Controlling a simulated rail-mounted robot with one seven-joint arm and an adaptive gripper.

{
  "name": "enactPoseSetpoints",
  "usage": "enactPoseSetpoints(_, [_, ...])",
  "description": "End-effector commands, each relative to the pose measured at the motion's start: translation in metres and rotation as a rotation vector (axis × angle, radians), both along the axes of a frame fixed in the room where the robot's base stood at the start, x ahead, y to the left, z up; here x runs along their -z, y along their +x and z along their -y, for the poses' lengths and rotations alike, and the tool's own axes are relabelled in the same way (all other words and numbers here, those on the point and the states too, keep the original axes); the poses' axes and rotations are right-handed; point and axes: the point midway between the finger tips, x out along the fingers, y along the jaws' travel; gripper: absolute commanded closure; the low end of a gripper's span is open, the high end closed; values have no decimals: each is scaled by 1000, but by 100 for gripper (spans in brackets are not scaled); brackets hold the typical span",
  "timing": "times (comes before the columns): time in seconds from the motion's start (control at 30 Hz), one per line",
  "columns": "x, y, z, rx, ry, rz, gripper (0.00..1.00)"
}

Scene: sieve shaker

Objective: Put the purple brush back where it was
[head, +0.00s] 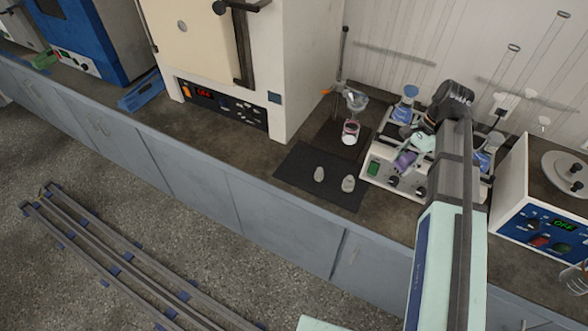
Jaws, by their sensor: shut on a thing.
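My arm reaches over the white multi-station device (378,183) at the right of the bench. My gripper (411,153) is at the arm's far end, small and partly covered by the arm's own links. It is shut on a small purple thing (404,160), which I take to be the purple brush. The purple thing appears above or in front of the device's front panel; whether it touches the device I cannot tell. Its bristles and full length cannot be made out.
A dark mat (300,180) with two pale stones (319,174) lies left of the device. Behind it, a stand holds a glass funnel (356,101) over a small jar (350,132). Blue-topped flasks (402,112) stand on the device. A furnace (308,70) is left, a blue-panelled instrument (540,232) right.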

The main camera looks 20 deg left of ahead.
Motion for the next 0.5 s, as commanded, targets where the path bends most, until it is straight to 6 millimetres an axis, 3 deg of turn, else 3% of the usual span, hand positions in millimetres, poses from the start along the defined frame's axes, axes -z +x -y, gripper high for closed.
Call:
enactPoseSetpoints(0.27, [8,12,-97,-110,1,1,85])
enactPoseSetpoints(0.5, [3,18,-212,7,2,2,85])
